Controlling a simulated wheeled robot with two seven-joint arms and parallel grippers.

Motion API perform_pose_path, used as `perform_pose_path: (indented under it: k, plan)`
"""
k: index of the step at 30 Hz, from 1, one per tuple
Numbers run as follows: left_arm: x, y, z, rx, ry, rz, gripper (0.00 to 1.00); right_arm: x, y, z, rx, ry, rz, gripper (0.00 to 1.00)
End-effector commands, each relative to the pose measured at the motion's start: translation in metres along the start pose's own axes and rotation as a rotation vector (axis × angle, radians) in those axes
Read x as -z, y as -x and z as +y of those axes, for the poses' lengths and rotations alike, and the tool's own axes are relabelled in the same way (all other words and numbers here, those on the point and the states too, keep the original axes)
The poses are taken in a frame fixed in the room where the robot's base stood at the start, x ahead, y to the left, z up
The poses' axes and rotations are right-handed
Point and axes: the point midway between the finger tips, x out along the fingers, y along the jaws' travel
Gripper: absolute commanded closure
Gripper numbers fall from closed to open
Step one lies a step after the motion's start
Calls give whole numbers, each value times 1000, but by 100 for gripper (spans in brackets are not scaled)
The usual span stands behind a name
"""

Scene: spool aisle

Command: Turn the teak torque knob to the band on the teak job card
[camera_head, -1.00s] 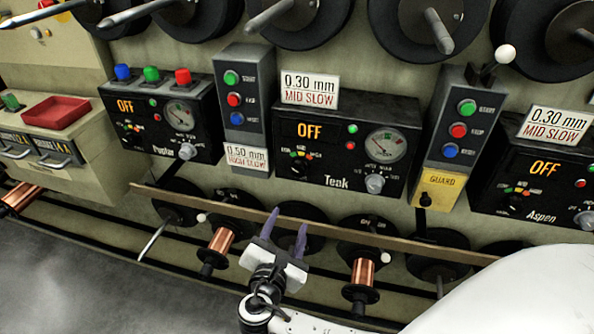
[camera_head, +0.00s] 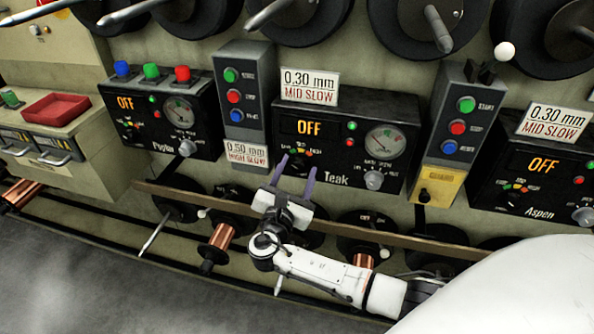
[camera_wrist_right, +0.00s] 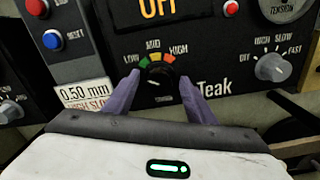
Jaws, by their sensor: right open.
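The Teak box (camera_head: 400,160) is black, with a lit OFF display. Its job card (camera_head: 309,87) above reads 0.30 mm MID SLOW. My left gripper is out of view.
A grey speed knob (camera_head: 373,179) and a dial (camera_head: 385,141) are right of the torque knob. Button boxes stand left (camera_head: 245,90) and right (camera_head: 455,125) of the Teak box. A wooden rail (camera_head: 400,240) runs below, with spools under it.

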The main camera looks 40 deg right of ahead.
Motion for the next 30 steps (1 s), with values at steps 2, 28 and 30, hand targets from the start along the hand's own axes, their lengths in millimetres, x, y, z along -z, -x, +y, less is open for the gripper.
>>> perform_pose_path:
  k: [2,28,30]
  plan:
    - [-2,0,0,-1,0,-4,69,0,0,0,0,0,0,49]
    - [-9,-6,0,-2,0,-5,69,3,1,-1,0,-134,2,90]
    - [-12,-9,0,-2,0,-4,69,4,1,-1,1,-187,2,90]
